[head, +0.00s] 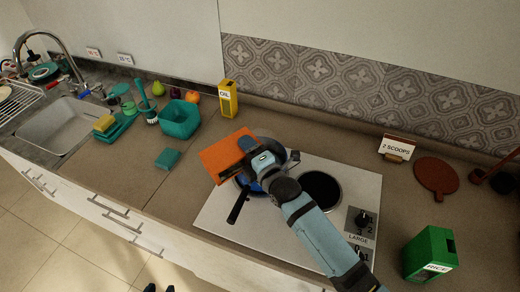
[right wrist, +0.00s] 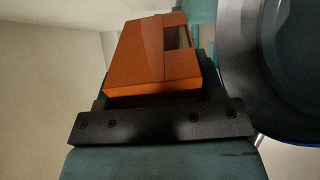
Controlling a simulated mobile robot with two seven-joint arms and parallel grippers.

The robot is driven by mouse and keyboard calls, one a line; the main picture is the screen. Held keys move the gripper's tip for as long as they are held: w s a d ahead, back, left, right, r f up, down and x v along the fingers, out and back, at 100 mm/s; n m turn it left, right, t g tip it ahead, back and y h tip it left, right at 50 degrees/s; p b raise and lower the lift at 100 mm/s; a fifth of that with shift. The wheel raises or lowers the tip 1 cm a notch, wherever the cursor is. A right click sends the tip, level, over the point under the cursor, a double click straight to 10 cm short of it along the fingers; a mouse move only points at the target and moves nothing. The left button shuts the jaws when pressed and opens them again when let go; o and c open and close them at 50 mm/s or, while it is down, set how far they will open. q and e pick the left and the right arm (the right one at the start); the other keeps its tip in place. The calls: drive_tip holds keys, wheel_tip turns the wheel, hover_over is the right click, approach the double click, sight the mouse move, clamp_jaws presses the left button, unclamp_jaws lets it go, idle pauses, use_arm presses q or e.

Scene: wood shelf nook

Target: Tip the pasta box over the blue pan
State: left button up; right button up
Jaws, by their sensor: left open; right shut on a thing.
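The orange pasta box (head: 222,158) is tilted over onto its side above the left part of the stove. My right gripper (head: 248,150) is shut on it. In the right wrist view the box (right wrist: 138,65) sits between the dark fingers, with an opening near its top right. The blue pan (head: 245,184) is on the stove under the box and my right arm, which hide much of it. Its dark handle (head: 238,207) points to the front left. Whether pasta is in the pan is hidden.
The white stove (head: 225,222) has a bare burner (head: 321,189) right of the pan. A green rice box (head: 431,254) stands at the right front. A "2 SCOOPS" sign (head: 397,147) and yellow oil carton (head: 228,98) stand behind. A teal bowl (head: 180,120) is left.

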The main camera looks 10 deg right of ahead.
drive_tip(key=shift+w+d+r+m, duration=0.1)
drive_tip(key=shift+r+m, duration=0.05)
drive_tip(key=shift+m, duration=0.15)
drive_tip(key=shift+r+m+p, duration=0.1)
drive_tip(key=shift+m+p, duration=0.3)
drive_tip(key=shift+p, duration=0.05)
drive_tip(key=shift+r+m+p, duration=0.1)
drive_tip(key=shift+m+p, duration=0.2)
drive_tip(key=shift+m, duration=0.1)
drive_tip(key=shift+d, duration=0.1)
drive_tip(key=shift+r+m, duration=0.1)
drive_tip(key=shift+m, duration=0.2)
drive_tip(key=shift+p, duration=0.4)
drive_tip(key=shift+r+m, duration=0.1)
drive_tip(key=shift+m, duration=0.2)
drive_tip(key=shift+d+r+m+p, duration=0.1)
drive_tip(key=shift+r+m+p, duration=0.05)
drive_tip(key=shift+m+p, duration=0.55)
idle(5.0)
